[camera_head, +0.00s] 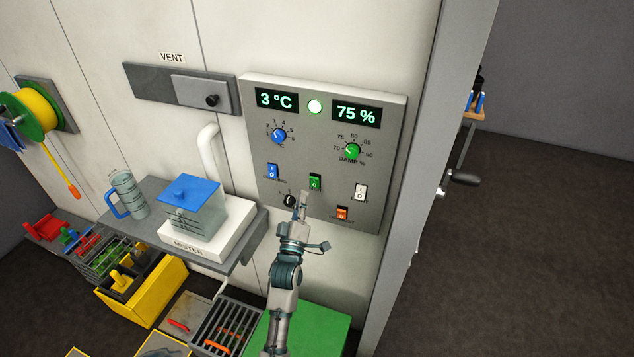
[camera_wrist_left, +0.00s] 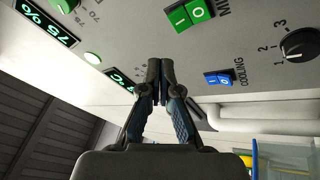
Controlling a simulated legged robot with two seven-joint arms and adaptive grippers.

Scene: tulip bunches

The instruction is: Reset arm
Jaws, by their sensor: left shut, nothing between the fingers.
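My left gripper (camera_head: 305,198) is in front of the lower middle of a grey control panel (camera_head: 330,120), close below the green rocker switch (camera_head: 315,182). In the left wrist view its fingers (camera_wrist_left: 160,68) are together and empty, with the panel behind them; I cannot tell whether they touch it. The green switch also shows there (camera_wrist_left: 188,14), as does the blue cooling switch (camera_wrist_left: 219,79). A small black knob (camera_head: 289,201) is just left of the gripper. My right gripper is in neither view.
A shelf (camera_head: 152,190) left of the panel holds a measuring jug (camera_head: 126,194) and a blue-lidded tank (camera_head: 190,205) on the white mister base (camera_head: 222,238). Crates and a green surface (camera_head: 312,325) are below. A crank handle (camera_head: 463,178) sticks out at right. Open floor lies beyond it.

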